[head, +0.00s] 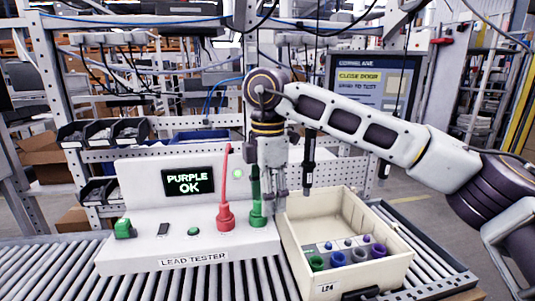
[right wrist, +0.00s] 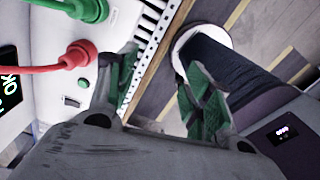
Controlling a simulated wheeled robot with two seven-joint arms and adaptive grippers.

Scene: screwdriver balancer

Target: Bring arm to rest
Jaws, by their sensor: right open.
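My right arm comes in from the right in the head view, and its gripper (head: 274,185) points down above the roller conveyor, between the green lead and the cream crate. In the right wrist view, the green-padded fingers of the right gripper (right wrist: 160,88) stand apart with nothing between them. The lead tester (head: 140,250) shows PURPLE OK on its screen (head: 188,181). A red lead (head: 226,212) and a green lead (head: 257,208) stand upright in its top. The red lead (right wrist: 75,56) and green lead (right wrist: 92,10) also show in the right wrist view. My left gripper is out of view.
The cream crate (head: 312,228), marked L24, holds several coloured round parts at its front. A dark screwdriver (head: 309,160) hangs above it, close right of the gripper. Bins (head: 100,132) stand at the left behind the tester. A display screen (head: 360,76) stands behind my arm.

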